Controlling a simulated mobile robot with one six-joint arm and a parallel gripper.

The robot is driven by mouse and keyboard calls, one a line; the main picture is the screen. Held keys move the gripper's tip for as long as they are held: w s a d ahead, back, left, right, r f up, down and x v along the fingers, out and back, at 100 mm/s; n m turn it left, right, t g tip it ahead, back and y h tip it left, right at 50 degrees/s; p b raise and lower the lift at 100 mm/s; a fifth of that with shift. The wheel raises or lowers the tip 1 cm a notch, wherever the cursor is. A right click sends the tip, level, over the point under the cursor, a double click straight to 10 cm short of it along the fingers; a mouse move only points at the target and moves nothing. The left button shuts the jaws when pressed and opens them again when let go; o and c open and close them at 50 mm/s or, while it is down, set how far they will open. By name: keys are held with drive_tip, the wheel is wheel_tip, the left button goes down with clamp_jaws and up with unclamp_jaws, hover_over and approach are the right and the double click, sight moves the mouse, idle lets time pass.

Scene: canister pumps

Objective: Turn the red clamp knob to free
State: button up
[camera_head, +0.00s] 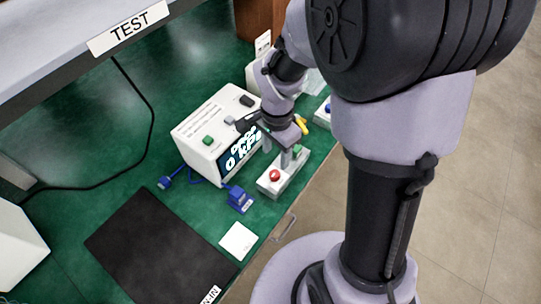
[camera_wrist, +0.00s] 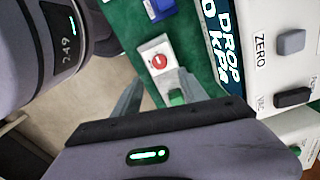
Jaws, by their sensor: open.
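The red clamp knob (camera_head: 275,175) is a round red cap on the near end of a small white block (camera_head: 268,187) by the front edge of the green bench. The knob also shows in the wrist view (camera_wrist: 160,61), with the block's white top (camera_wrist: 150,48) around it. A green part (camera_head: 297,149) sits on the block's other end. My gripper (camera_head: 291,159) points down over the block, between the red knob and the green part. In the wrist view my gripper (camera_wrist: 160,77) is open and empty, its fingers apart. The red knob shows beyond the fingertips; I see no contact.
A white meter box (camera_head: 205,130) with a kPa display and buttons stands close left of my gripper. Blue connectors (camera_head: 240,198), a white card (camera_head: 238,241) and a black mat (camera_head: 160,245) lie nearer. A yellow item (camera_head: 302,125) is behind. A TEST shelf (camera_head: 60,50) overhangs upper left.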

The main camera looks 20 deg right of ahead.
sight(276, 173)
wheel_tip(276, 173, down, 9)
drive_tip(key=b, duration=0.3)
clamp_jaws()
